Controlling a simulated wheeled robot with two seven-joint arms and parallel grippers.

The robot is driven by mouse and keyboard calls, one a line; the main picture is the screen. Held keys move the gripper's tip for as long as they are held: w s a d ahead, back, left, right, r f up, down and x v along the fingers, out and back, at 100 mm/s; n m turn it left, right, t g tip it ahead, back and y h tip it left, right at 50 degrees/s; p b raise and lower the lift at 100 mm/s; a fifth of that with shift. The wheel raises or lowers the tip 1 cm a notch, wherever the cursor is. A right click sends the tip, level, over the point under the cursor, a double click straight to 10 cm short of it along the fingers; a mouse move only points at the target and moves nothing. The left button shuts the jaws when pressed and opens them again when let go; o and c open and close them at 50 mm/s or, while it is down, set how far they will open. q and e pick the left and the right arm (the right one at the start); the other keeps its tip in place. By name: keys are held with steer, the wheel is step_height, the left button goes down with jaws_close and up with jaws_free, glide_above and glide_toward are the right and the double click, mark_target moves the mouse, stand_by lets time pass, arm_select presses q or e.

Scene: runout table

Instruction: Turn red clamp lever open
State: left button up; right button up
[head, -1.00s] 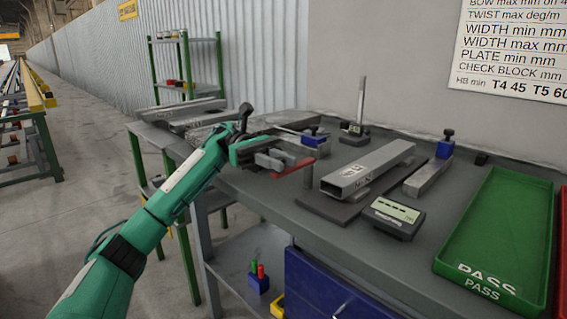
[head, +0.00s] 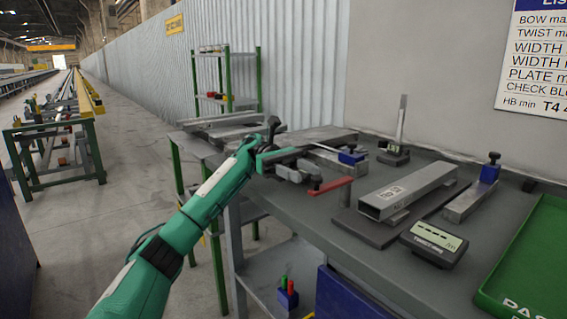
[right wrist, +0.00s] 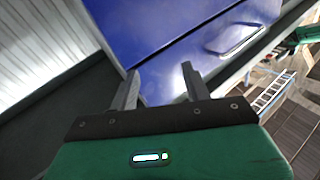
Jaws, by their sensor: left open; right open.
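The red clamp lever (head: 331,185) lies near the left end of the grey table, its bar reaching to the right from a dark pivot end. My left gripper (head: 292,160) is open, just left of and behind the lever, over the grey metal clamp parts (head: 290,173). A gap shows between the gripper and the red bar, and nothing is seen held. The gripper's own body partly hides the clamp. My right gripper (right wrist: 161,83) is open and empty in the right wrist view, in front of a blue drawer cabinet (right wrist: 190,40).
On the table (head: 290,206), a rectangular metal tube (head: 405,190) lies on a dark plate, with a display box (head: 433,243) before it. A stand (head: 395,150), blue clamp blocks (head: 352,157) and a green tray (head: 525,275) are also there. A green-framed shelf (head: 228,95) stands behind.

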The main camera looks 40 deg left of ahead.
arm_select(q)
steer(key=a, duration=0.4)
steer(key=w+a, duration=0.1)
steer(key=a, duration=0.1)
steer(key=shift+a, duration=0.2)
steer(key=shift+w+a+p, duration=0.2)
steer(key=shift+a+p, duration=0.1)
steer(key=shift+a, duration=0.85)
arm_select(e)
steer(key=shift+s+a+f+g, duration=0.15)
steer(key=shift+s+f+g, duration=0.15)
steer(key=shift+f, duration=0.25)
steer(key=shift+s+a+f+g, duration=0.15)
steer(key=shift+s+f+g, duration=0.05)
steer(key=shift+f+g, duration=0.3)
steer(key=shift+s+a+f+g, duration=0.15)
steer(key=shift+s+f+g, duration=0.15)
steer(key=shift+f, duration=0.3)
